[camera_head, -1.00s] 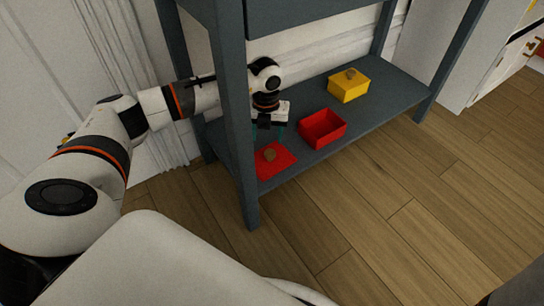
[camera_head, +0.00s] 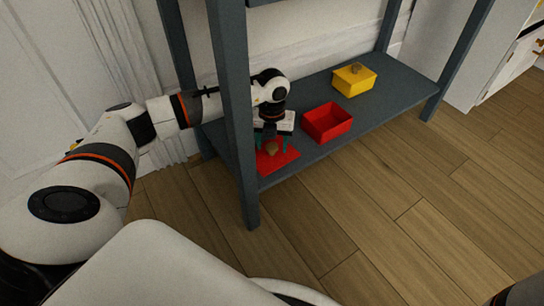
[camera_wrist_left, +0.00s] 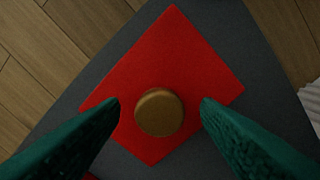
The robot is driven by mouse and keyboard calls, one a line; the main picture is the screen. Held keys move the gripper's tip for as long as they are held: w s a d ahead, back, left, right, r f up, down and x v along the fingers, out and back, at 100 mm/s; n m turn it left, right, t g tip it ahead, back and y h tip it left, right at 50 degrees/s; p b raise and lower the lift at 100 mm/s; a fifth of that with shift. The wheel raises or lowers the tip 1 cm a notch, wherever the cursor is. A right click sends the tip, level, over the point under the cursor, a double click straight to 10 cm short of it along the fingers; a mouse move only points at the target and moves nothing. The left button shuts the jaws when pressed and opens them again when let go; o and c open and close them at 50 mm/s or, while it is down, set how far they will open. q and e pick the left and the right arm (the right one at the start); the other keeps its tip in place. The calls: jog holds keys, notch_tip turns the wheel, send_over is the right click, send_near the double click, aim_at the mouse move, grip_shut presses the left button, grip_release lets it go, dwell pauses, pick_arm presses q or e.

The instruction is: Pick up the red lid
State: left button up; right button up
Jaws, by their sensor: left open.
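The red lid (camera_head: 287,160) is a flat red square with a round brown knob (camera_head: 271,147). It lies on the lower shelf, near the front left leg. My left gripper (camera_head: 273,141) is just above the lid, pointing down. In the left wrist view the lid (camera_wrist_left: 185,50) fills the middle. Its knob (camera_wrist_left: 159,113) sits between the two green fingertips of my left gripper (camera_wrist_left: 160,106), with a gap on each side. The gripper is open and holds nothing. My right gripper does not show.
An open red box (camera_head: 327,123) stands right of the lid on the grey shelf (camera_head: 385,107). A yellow box (camera_head: 354,80) with a knobbed lid stands farther back. The front left leg (camera_head: 240,130) rises close to my left arm. Wooden floor (camera_head: 350,210) is clear in front.

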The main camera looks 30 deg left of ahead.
pick_arm(q)
grip_shut()
